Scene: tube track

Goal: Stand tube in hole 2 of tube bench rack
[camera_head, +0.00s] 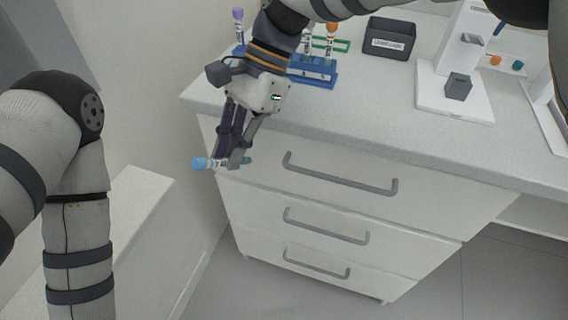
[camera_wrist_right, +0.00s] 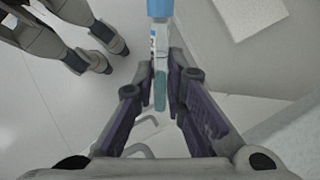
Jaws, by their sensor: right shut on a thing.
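My right gripper (camera_head: 236,160) is shut on a tube (camera_head: 202,163) with a light blue cap, held sideways in front of the bench's front edge, above the floor. The cap points left in the head view. In the right wrist view the tube (camera_wrist_right: 159,45) runs between the fingertips (camera_wrist_right: 160,84), with its blue cap at the top edge. The blue bench rack (camera_head: 318,72) stands on the bench top behind the right wrist and holds upright tubes. My right arm hides part of the rack, and I cannot tell which hole is hole 2. My left gripper is not in view.
A purple-capped tube (camera_head: 238,22) and an orange-capped tube (camera_head: 331,38) stand at the rack area. A green rack (camera_head: 343,45) and a dark labelled bin (camera_head: 390,40) are behind. A white stand (camera_head: 455,95) is right. The bench front is clear.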

